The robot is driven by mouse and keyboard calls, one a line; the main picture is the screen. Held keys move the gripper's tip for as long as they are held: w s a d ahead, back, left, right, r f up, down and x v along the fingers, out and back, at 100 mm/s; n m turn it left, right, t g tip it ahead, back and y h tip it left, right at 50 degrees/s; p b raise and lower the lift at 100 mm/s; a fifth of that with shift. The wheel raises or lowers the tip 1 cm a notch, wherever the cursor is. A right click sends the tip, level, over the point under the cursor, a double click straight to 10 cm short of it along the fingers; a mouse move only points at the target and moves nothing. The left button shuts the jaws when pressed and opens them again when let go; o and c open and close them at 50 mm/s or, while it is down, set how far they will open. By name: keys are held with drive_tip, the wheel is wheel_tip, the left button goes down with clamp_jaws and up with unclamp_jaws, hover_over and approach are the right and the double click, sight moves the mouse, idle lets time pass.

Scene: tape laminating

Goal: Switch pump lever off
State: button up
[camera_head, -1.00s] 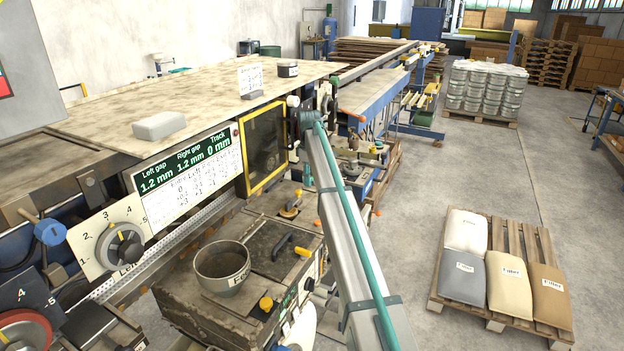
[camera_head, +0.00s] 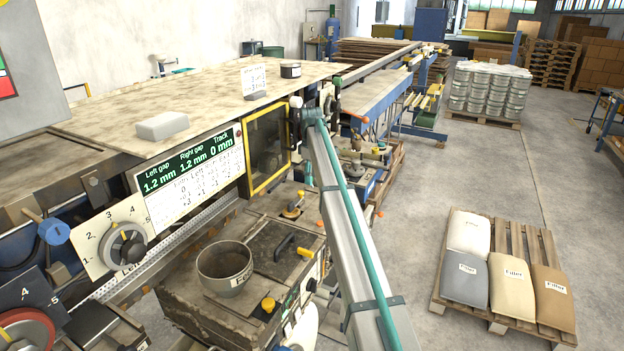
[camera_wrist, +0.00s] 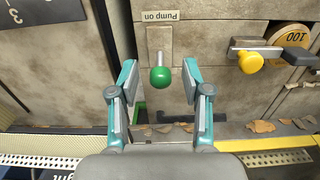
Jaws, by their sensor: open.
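In the wrist view, the pump lever (camera_wrist: 160,77) has a green ball knob on a short metal stem set in a plate on a worn grey-brown panel. A "Pump on" label (camera_wrist: 160,15), upside down in this picture, is just above that plate. My gripper (camera_wrist: 159,80) is open, with one teal-and-grey finger on each side of the knob. Gaps show between the knob and both fingers. I cannot tell how far the fingertips are from the panel. In the head view I cannot make out the lever or the gripper.
A yellow edge strip (camera_wrist: 262,143) runs below.

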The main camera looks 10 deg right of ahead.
wheel_tip(320, 180, up, 6)
drive_tip(key=shift+r, duration=0.15)
drive_tip(key=shift+s, duration=0.1)
